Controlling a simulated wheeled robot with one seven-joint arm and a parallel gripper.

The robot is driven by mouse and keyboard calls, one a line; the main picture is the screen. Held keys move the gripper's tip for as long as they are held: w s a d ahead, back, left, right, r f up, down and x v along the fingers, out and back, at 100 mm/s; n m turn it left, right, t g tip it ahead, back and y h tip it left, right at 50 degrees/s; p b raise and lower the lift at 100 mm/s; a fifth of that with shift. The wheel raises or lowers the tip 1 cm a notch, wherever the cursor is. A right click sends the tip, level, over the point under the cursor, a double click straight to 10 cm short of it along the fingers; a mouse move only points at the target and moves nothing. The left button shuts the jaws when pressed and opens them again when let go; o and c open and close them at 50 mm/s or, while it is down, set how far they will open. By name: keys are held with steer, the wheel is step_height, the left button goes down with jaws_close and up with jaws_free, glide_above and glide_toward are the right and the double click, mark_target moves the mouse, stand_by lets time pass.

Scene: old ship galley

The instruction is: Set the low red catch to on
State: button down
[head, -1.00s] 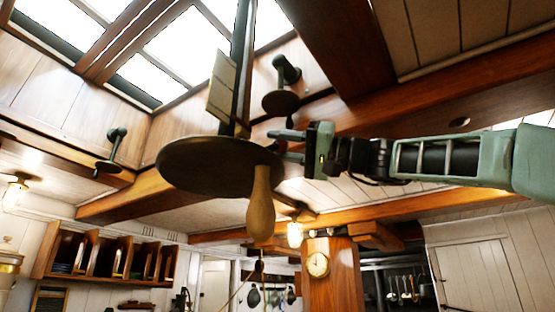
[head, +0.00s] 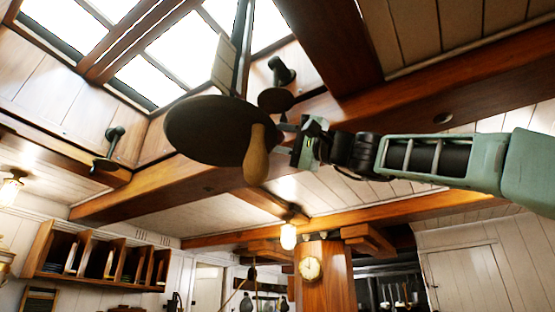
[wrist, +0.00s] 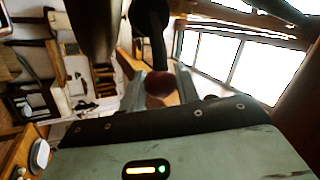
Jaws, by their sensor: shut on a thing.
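My gripper (head: 287,133) is at the right edge of a large dark disc, reaching in from the right. In the wrist view, its two fingers (wrist: 161,88) stand on either side of a small dull red rounded piece (wrist: 159,83), which seems to be the catch. They are shut on it. A dark rod (wrist: 151,30) runs up from behind the red piece. In the head view, the red piece is too small or hidden to make out, and I cannot tell the catch's setting.
The dark disc (head: 205,130) with a pale wooden handle (head: 256,157) hangs close to my gripper. A dark bracket (head: 279,85) is just above. Beams and a lit lamp (head: 288,236) are behind. A shelf (head: 95,258) is low at left.

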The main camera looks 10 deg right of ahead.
steer(key=shift+f, duration=0.1)
stand_by(0.3)
steer(key=c, duration=1)
jaws_free()
steer(key=shift+c, duration=0.2)
steer(key=b+v, duration=1.1)
steer(key=v, duration=0.6)
steer(key=shift+d+f, duration=0.15)
steer(key=shift+f, duration=0.05)
